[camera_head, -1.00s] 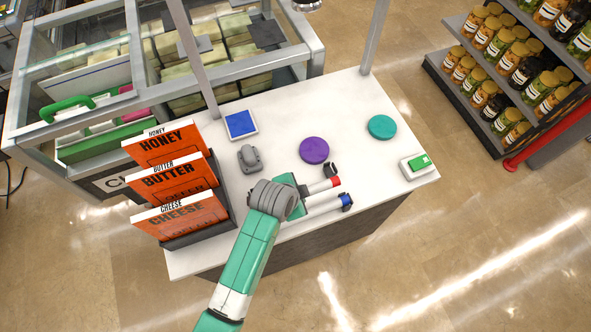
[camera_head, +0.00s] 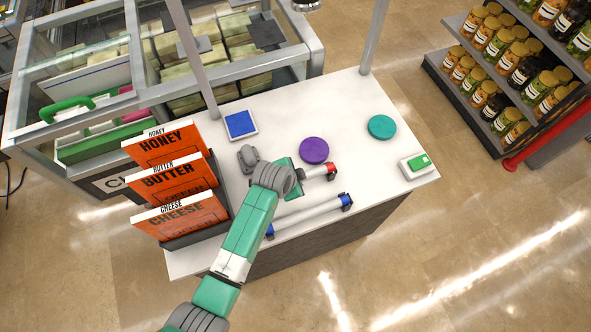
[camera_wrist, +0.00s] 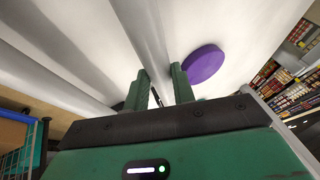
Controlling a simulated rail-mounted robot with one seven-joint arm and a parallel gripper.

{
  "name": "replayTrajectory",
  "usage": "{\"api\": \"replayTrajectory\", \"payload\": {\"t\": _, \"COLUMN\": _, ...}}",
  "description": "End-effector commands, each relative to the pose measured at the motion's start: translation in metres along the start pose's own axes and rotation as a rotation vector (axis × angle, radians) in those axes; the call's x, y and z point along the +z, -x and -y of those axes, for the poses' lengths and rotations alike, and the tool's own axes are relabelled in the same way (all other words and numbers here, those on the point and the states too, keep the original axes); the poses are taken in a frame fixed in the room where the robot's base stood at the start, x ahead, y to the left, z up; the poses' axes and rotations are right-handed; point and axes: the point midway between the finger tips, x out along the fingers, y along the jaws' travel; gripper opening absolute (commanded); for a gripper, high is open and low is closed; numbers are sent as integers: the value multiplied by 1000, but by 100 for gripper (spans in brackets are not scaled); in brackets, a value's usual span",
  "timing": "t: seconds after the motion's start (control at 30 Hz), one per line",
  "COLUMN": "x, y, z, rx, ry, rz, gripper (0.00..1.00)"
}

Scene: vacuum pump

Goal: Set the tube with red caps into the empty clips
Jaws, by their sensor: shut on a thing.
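The tube with red caps shows its right end (camera_head: 331,171) in the head view, beside or in a dark clip; I cannot tell if it is seated. Its far end is hidden behind my arm. My gripper (camera_head: 293,180) is around this tube, just above the counter. In the wrist view a pale tube (camera_wrist: 143,35) runs down between the two green fingers (camera_wrist: 160,92), which are shut on it.
The white counter (camera_head: 350,100) carries a purple disc (camera_head: 314,150) close behind my gripper, a teal disc (camera_head: 382,126), a green-topped box (camera_head: 416,166), a blue-screened device (camera_head: 241,124), and a grey object (camera_head: 248,157).

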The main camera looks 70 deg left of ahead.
Motion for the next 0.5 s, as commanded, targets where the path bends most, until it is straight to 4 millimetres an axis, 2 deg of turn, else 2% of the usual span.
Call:
{"api": "replayTrajectory", "payload": {"t": 0.4, "x": 4, "y": -9, "z": -3, "rx": -1, "ry": -1, "rz": 0, "gripper": 1}}
{"api": "replayTrajectory", "payload": {"t": 0.43, "x": 4, "y": -9, "z": -3, "rx": 0, "ry": -1, "rz": 0, "gripper": 29}}
{"api": "replayTrajectory", "payload": {"t": 0.5, "x": 4, "y": -9, "z": -3, "rx": 0, "ry": 0, "rz": 0, "gripper": 43}}
